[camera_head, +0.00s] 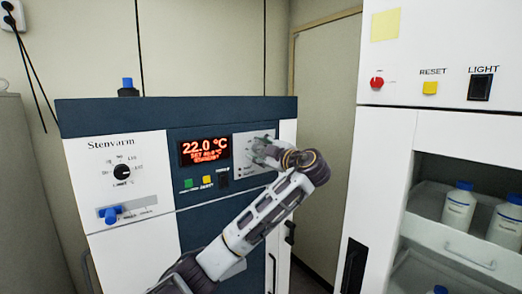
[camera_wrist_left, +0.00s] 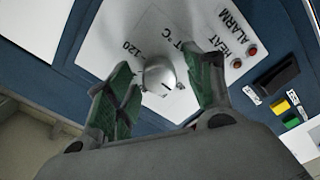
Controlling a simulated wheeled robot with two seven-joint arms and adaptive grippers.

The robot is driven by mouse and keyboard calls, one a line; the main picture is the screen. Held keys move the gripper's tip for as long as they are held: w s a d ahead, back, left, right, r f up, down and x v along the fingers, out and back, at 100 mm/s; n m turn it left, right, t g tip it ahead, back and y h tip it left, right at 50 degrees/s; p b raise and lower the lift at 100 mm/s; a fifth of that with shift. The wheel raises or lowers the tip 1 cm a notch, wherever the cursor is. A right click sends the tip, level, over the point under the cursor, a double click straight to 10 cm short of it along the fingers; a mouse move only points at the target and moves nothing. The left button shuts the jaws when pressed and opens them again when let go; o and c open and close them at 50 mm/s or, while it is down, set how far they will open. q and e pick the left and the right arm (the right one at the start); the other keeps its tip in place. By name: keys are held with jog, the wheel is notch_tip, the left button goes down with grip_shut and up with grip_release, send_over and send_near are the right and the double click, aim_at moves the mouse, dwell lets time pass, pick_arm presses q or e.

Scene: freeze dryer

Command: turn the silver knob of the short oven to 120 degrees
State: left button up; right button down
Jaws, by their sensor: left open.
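The short oven (camera_head: 140,240) stands at the left in the head view, with a dark blue and white front. Its silver knob (camera_wrist_left: 160,76) shows in the left wrist view on a white plate marked "120" and "°C". A dark line on the knob marks its pointer. My left gripper (camera_head: 257,148) is at this plate in the head view, and my wrist covers part of it. In the left wrist view the green-padded fingers of the left gripper (camera_wrist_left: 165,88) are open, one on each side of the knob, with gaps visible. My right gripper is out of view.
The lit display (camera_head: 204,150) reads 22.0 °C. Green and yellow buttons and a black switch (camera_head: 223,177) sit below it. A black limit dial (camera_head: 121,171) is at the left. A tall white cabinet with bottles (camera_head: 458,205) stands at the right.

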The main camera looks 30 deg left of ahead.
pick_arm(q)
jog(key=shift+c, duration=0.3)
jog(key=c, duration=1)
jog(key=shift+f+b, duration=0.1)
jog(key=shift+b, duration=0.2)
